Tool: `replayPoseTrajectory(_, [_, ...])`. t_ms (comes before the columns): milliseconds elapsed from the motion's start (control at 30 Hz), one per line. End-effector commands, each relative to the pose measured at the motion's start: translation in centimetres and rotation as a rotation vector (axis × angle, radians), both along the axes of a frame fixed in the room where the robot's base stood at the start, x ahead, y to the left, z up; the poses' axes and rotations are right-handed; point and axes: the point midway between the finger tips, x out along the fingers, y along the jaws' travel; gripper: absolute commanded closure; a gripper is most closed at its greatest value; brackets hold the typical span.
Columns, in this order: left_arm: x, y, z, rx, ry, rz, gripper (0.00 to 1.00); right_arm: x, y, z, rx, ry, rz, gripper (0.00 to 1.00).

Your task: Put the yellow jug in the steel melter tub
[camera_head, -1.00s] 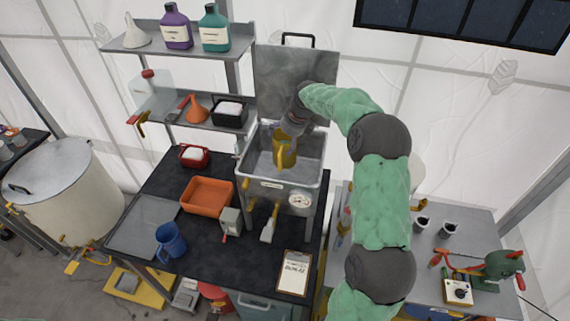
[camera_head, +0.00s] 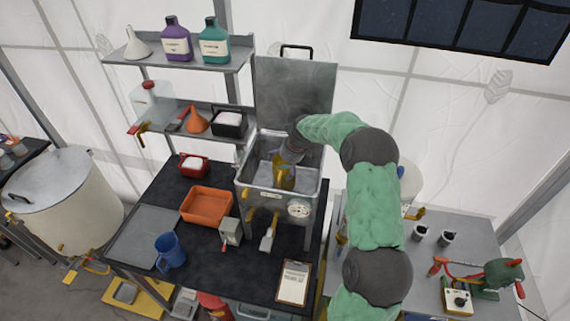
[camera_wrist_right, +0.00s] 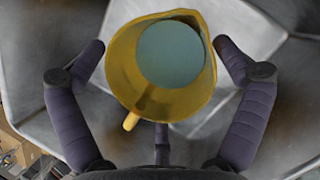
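The yellow jug (camera_head: 283,177) is inside the steel melter tub (camera_head: 268,196), whose hinged lid (camera_head: 295,95) stands open behind it. In the right wrist view the jug (camera_wrist_right: 120,75) looks upright, seen from above, with a round grey-teal area inside and its handle towards the lower left. My right gripper (camera_head: 291,154) reaches down into the tub above the jug. Its fingers (camera_wrist_right: 160,52) are spread, one on each side of the jug, with slim gaps beside it. The jug's base and its contact with the tub floor are hard to see. My left gripper is out of view.
An orange tray (camera_head: 206,204), a blue jug (camera_head: 170,251) and a clipboard (camera_head: 294,282) lie on the black table around the tub. Shelves (camera_head: 180,60) with bottles stand behind left. A grey side table (camera_head: 425,255) is at right.

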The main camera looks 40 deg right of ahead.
Motion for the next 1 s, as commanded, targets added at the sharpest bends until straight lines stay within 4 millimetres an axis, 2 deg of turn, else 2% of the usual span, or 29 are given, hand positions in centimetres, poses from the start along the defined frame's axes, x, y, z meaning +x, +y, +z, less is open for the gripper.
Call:
replayPoseTrajectory(367, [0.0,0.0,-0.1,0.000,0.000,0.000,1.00,-0.2,-0.1,0.6,-0.001,-0.003,-0.001,0.00])
replayPoseTrajectory(467, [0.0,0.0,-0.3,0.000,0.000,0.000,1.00,-0.6,-0.2,1.7,-0.001,-0.003,-0.001,0.00])
replayPoseTrajectory(800, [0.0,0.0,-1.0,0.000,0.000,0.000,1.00,-3.1,-0.5,7.8,-0.002,-0.004,-0.001,0.00])
replayPoseTrajectory(1000, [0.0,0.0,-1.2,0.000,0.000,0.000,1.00,-4.1,-0.5,10.3,-0.002,-0.002,-0.001,0.00])
